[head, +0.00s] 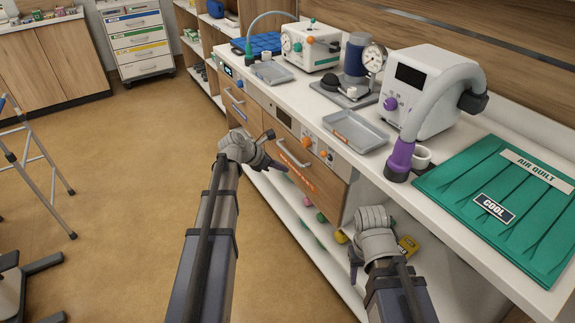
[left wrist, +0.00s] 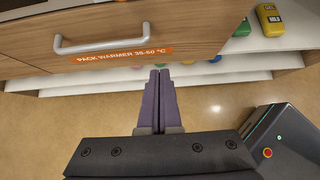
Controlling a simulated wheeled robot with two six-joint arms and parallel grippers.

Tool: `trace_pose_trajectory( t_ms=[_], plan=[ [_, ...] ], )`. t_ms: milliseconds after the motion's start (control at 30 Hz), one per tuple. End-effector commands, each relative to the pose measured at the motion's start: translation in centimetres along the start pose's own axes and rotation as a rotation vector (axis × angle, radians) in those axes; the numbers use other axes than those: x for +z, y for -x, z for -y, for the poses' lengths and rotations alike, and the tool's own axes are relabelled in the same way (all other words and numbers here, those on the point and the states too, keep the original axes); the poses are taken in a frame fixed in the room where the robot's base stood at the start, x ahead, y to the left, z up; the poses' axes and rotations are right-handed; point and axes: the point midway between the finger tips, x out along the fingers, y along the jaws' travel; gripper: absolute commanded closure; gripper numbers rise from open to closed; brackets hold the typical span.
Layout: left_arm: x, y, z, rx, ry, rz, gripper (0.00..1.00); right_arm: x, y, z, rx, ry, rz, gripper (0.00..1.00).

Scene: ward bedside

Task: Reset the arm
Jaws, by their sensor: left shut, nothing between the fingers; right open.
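My left arm reaches up the middle of the head view. Its gripper (head: 279,166) is in front of the wooden drawer with the orange label, near its handle (head: 291,154). In the left wrist view the two purple fingers (left wrist: 159,76) lie together, shut and empty, below the drawer handle (left wrist: 101,40) and apart from it. My right arm comes in from the bottom. Its gripper (head: 355,265) points down in front of the lower shelf, open, partly hidden by its own wrist.
The counter holds a metal tray (head: 356,131), a white machine with a grey hose (head: 422,90) and a green air quilt (head: 498,198). Coloured items (head: 321,218) and a yellow device (head: 408,246) are on the shelf below. A walking frame (head: 40,165) stands left; floor between is clear.

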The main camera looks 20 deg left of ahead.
Motion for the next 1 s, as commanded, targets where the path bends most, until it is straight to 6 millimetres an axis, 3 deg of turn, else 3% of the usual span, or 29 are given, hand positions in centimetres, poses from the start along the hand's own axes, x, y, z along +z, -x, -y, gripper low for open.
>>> trace_pose_trajectory(
  t_ms=[333,467,567,733,900,1000],
  plan=[
    [-0.1,0.3,0.1,-0.001,-0.002,-0.001,1.0,0.0,0.2,0.0,0.0,0.0,0.0,0.53],
    [-0.1,-0.4,2.1,-0.026,-0.106,-0.033,1.0,0.0,0.2,0.0,0.0,0.0,0.0,0.53],
    [-0.5,-1.5,6.4,-0.087,-0.346,-0.099,1.0,0.0,0.2,0.0,0.0,0.0,0.0,0.53],
    [-2.4,-3.0,15.8,-0.277,-0.95,-0.235,1.0,0.0,0.2,0.0,0.0,0.0,0.0,0.53],
    [-5.2,-2.5,23.5,-0.526,-1.55,-0.318,1.0,0.0,0.2,0.0,0.0,0.0,0.0,0.53],
    [-6.7,-1.7,26.6,-0.676,-1.845,-0.34,1.0,0.0,0.2,0.0,0.0,0.0,0.0,0.53]
  ],
)
